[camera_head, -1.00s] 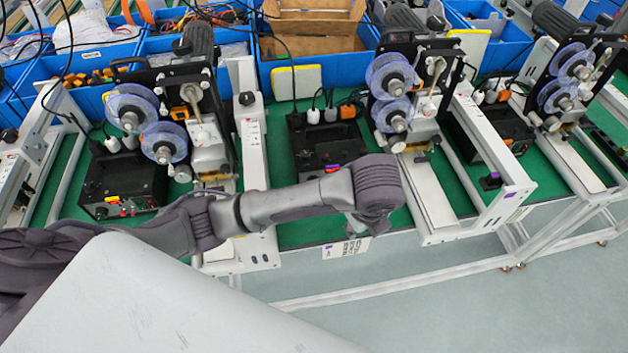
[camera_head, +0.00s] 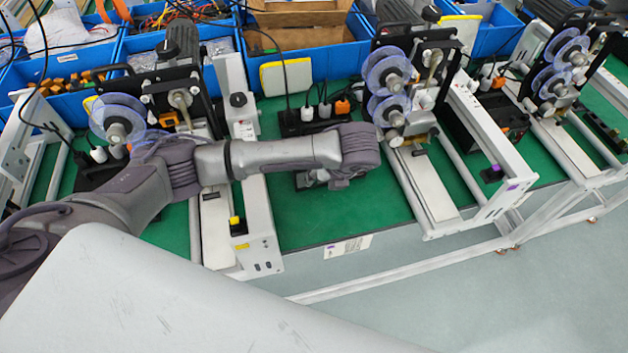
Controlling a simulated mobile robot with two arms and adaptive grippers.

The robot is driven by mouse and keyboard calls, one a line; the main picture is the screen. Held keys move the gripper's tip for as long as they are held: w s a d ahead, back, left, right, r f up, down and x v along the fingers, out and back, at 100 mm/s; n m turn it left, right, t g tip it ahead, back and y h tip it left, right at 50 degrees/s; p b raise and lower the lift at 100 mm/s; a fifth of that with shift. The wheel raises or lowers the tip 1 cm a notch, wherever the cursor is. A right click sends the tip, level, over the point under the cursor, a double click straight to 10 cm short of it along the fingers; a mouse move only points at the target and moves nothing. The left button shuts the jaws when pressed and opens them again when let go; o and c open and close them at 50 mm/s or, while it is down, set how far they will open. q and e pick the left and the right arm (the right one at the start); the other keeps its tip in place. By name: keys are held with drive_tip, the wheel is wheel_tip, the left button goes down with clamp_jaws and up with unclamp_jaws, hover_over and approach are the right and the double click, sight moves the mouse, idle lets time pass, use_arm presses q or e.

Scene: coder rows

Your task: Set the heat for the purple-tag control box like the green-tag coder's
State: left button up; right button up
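My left arm reaches across the middle of the head view, and its wrist hangs over the green bench mat (camera_head: 330,215). Only a small grey part of my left gripper (camera_head: 316,180) shows below the wrist; its opening is hidden. The middle black control box, which showed a purple tag earlier, cannot be seen now; my arm covers its place. A coder (camera_head: 425,175) right of the arm has a purple tag (camera_head: 513,187) on its white frame. Another coder (camera_head: 215,225) left of it has a yellow tag. I see no clear green tag. My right gripper is out of view.
A power strip with plugs (camera_head: 312,115) lies behind my wrist. Another black control box (camera_head: 488,125) stands at the right, partly behind a coder frame. Blue bins (camera_head: 335,62) line the back. The mat in front of my wrist is clear.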

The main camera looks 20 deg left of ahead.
use_arm(q)
drive_tip(key=x, duration=0.6)
drive_tip(key=shift+w+a+f+p, duration=0.15)
drive_tip(key=shift+a+f+p, duration=0.1)
drive_tip(key=shift+p, duration=0.1)
drive_tip(key=shift+w+f, duration=0.1)
drive_tip(key=shift+f, duration=0.1)
drive_tip(key=shift+a, duration=0.1)
clamp_jaws()
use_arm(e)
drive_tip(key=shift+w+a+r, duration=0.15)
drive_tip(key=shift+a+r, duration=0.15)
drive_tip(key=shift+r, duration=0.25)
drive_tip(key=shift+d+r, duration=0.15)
